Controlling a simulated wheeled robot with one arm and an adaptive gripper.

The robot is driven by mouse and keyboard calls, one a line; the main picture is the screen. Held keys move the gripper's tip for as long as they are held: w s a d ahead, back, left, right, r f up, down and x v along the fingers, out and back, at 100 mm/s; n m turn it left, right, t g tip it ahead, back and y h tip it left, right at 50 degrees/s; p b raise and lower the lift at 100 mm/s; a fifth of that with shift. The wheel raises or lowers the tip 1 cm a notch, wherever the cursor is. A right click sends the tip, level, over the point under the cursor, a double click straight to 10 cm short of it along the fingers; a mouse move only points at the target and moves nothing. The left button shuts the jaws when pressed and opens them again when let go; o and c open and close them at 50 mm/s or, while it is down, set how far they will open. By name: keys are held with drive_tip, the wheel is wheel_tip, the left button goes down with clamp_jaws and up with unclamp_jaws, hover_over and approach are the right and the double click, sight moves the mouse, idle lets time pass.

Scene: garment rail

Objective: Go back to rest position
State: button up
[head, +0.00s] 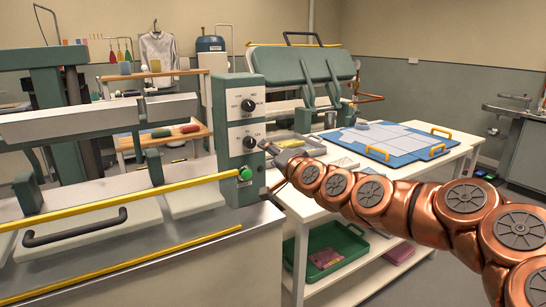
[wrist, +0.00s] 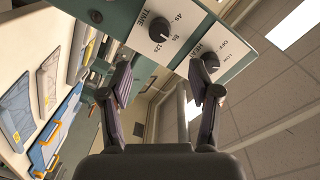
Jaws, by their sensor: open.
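My gripper (wrist: 160,90) is open and empty in the wrist view, its two dark fingers spread apart. Beyond the fingertips is the control panel (wrist: 170,35) with a TIME knob (wrist: 159,30) and a HEAT knob (wrist: 210,62). In the head view my copper arm reaches in from the right, and my gripper (head: 275,160) is beside the lower right of the green control box (head: 239,140). The fingertips are too small there to tell whether they touch the box. A green button (head: 245,174) sits low on the box.
A press with yellow bars (head: 120,200) and a black handle (head: 75,228) fills the left. A green tray (head: 325,250) is on the lower shelf. Floor shows at right.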

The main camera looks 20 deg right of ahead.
drive_tip(key=shift+s+d, duration=0.1)
drive_tip(key=shift+s, duration=0.4)
drive_tip(key=s+a+f+n+g+y+p, duration=0.1)
drive_tip(key=s+a+f+n+g+p, duration=0.2)
drive_tip(key=s+a, duration=0.4)
drive_tip(key=s+a+f+n+g+y+p, duration=0.1)
drive_tip(key=s+a+f+n+g+p, duration=0.15)
drive_tip(key=s+a+n+g, duration=0.4)
drive_tip(key=s+d+f+g+h+p, duration=0.1)
drive_tip(key=s+d+f+g+h, duration=0.1)
drive_tip(key=s, duration=0.9)
drive_tip(key=s+d+f+g+h+p, duration=0.2)
drive_tip(key=s+d+g, duration=0.2)
drive_tip(key=s, duration=0.8)
drive_tip(key=s+d+f+g+h+p, duration=0.1)
drive_tip(key=s+d+f+g+h, duration=0.1)
drive_tip(key=s, duration=0.9)
drive_tip(key=d+f+m+g, duration=0.1)
drive_tip(key=d, duration=0.1)
drive_tip(key=shift+s+d, duration=0.3)
drive_tip(key=shift+c, duration=0.4)
